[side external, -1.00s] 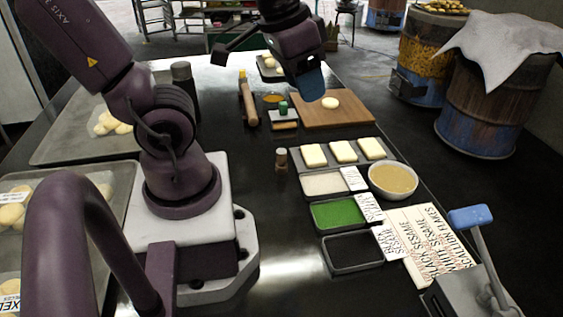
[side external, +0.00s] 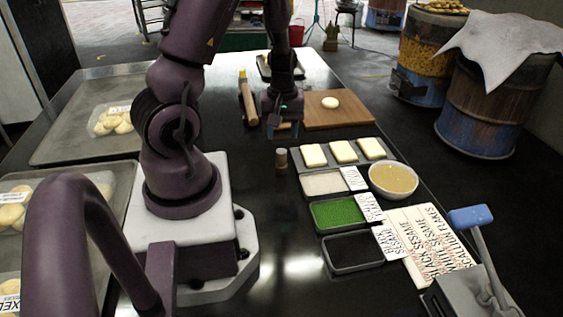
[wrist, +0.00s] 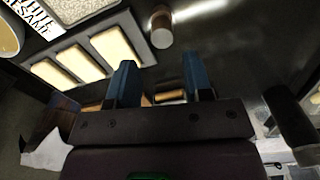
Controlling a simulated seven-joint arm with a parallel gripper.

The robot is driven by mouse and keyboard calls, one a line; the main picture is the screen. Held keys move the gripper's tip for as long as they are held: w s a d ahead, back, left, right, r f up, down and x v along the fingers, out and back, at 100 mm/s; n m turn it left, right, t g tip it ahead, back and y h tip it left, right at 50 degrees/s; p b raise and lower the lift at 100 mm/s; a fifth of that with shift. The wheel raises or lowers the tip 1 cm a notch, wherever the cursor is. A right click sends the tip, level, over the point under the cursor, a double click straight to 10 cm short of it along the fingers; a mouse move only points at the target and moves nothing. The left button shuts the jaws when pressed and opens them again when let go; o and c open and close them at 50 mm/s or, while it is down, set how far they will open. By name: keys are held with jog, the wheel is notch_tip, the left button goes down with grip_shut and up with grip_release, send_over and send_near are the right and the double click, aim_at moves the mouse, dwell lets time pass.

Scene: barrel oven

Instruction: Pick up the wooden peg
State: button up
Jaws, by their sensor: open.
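The wooden peg (side external: 282,160) is a small upright cylinder on the black table, just left of the tray of butter blocks. In the wrist view the peg (wrist: 161,30) shows ahead of the fingertips, roughly in line with the gap between them. My gripper (side external: 283,132) points down above the table, behind the peg in the side view and apart from it. In the wrist view the two blue fingers of my gripper (wrist: 159,62) are spread with nothing between them.
The tray of butter blocks (side external: 370,163) stands close right of the peg. Containers of white, green (side external: 340,213) and black (side external: 353,251) contents and a bowl (side external: 394,179) lie nearby. A rolling pin (side external: 247,103) and cutting board (side external: 350,118) are behind. Table in front of the peg is clear.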

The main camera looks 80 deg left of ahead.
aim_at(281, 162)
notch_tip(281, 162, down, 5)
jog(key=shift+r, duration=0.1)
jog(key=shift+s+a+f, duration=0.1)
jog(key=shift+a+f, duration=0.05)
jog(key=shift+f, duration=2.55)
jog(key=shift+c, duration=0.4)
jog(key=c, duration=0.6)
